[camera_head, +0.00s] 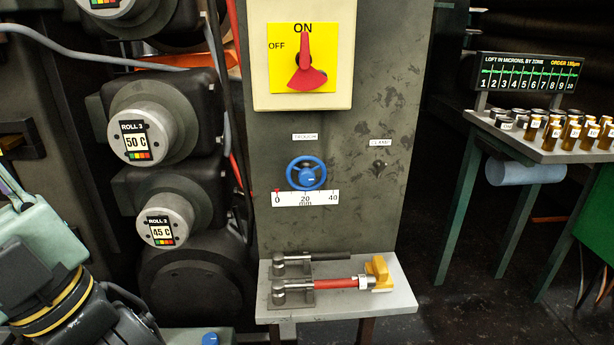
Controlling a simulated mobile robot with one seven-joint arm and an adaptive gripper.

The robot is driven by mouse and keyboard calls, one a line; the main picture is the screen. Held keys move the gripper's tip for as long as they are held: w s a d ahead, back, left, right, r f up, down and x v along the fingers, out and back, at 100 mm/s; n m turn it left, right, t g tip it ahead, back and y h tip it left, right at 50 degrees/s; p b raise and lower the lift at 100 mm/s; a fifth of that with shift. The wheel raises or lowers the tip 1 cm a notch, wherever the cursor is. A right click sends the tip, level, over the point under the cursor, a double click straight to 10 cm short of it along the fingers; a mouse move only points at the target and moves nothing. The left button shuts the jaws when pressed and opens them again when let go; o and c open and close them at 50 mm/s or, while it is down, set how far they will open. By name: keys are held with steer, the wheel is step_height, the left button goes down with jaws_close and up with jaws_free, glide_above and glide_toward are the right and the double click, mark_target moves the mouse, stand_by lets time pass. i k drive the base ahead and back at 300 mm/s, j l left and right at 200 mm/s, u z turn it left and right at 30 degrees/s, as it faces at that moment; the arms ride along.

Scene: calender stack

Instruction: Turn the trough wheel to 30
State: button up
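The trough wheel (307,178) is a small blue handwheel on the dark grey panel (370,225), under a white label reading TROUGH (305,137). Below it is a white scale (318,198) marked 0, 20, 40 and mm. A small red pointer (277,191) stands at the 0 end of the scale. My gripper's fingers do not show in this view. Dark parts with yellow bands at the lower left look like my arm, well away from the wheel. Nothing touches the wheel.
Above the wheel is a yellow switch plate with a red knob (305,75) pointing to ON. A CLAMP label (380,142) is to the right. Below, a grey shelf (400,303) carries a red-handled clamp (335,283). Rolls stand left. A table of bottles (555,150) stands right.

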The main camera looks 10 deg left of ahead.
mark_target(306, 175)
steer(key=j+z, duration=0.55)
steer(key=z, duration=0.15)
steer(key=k+j+z, duration=0.1)
steer(key=j+z, duration=0.25)
steer(key=l, duration=0.1)
